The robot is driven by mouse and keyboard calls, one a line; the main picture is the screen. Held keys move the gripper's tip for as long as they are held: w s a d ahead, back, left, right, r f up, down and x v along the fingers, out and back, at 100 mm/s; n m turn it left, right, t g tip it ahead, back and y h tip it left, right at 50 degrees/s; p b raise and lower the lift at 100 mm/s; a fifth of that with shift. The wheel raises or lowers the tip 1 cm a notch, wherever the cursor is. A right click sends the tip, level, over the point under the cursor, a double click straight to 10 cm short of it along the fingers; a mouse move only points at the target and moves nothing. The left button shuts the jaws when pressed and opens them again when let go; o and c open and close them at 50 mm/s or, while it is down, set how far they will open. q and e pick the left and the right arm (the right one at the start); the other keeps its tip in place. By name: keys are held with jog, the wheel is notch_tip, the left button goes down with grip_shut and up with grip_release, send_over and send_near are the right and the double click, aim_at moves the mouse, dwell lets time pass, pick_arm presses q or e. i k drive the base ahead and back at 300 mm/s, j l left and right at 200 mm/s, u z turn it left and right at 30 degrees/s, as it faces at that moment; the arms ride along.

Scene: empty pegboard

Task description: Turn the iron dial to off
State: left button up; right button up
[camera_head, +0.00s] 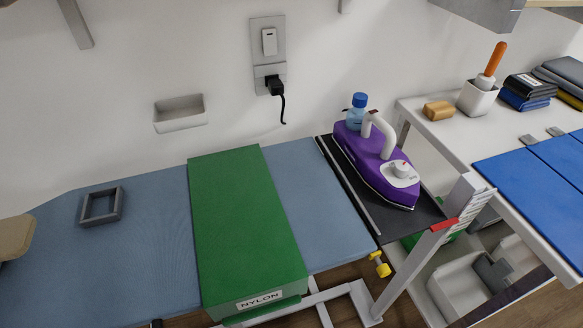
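The purple iron (368,165) with a white handle rests on a dark stand (430,212) at the right end of the ironing board. Its round white dial (400,168) sits on a light panel near the iron's front right end. A small reddish mark shows by the dial, but the setting is too small to read. A blue-capped bottle part (357,110) shows at the iron's back. Neither of my grippers is in view, and nothing touches the dial.
A green block labelled NYLON (242,225) lies across the blue ironing board (150,250). A grey square frame (101,206) lies to its left. A plug with a black cord (276,88) is in the wall socket. A white table (440,140) with several items stands right.

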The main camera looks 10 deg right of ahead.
aim_at(401, 169)
jog(key=z, duration=1.25)
